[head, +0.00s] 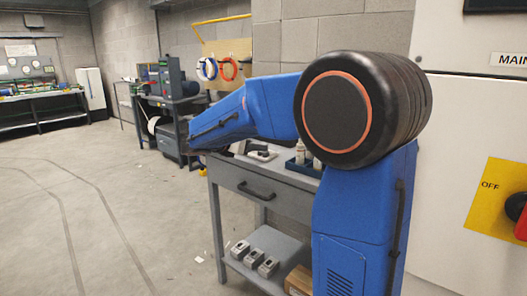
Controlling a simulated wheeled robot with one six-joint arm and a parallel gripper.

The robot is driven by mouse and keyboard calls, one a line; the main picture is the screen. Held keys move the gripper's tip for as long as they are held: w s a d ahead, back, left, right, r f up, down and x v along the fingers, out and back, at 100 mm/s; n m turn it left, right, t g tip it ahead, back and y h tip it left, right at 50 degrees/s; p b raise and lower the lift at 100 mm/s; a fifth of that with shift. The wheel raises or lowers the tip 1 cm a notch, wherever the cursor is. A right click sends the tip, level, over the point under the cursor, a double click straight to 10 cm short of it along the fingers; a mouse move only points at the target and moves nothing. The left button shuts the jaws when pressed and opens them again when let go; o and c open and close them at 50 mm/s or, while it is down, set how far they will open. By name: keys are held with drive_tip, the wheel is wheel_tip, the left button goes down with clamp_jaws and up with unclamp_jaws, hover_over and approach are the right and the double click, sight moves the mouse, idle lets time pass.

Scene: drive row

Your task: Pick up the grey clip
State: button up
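I cannot pick out the grey clip for certain. Several small grey metal pieces (254,257) sit in a row on the lower shelf of a grey bench. A small pale piece with dark parts (262,154) lies on the bench top, partly hidden by my blue arm; its kind is too small to tell. My arm reaches left across the upper middle of the view, over the bench. My gripper does not show.
The grey bench (238,182) has a drawer with a dark handle. A cardboard box (299,281) is on its lower shelf. A white cabinet (472,150) with a yellow switch plate (497,200) stands at right. The floor (110,210) at left is mostly clear, with small scraps.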

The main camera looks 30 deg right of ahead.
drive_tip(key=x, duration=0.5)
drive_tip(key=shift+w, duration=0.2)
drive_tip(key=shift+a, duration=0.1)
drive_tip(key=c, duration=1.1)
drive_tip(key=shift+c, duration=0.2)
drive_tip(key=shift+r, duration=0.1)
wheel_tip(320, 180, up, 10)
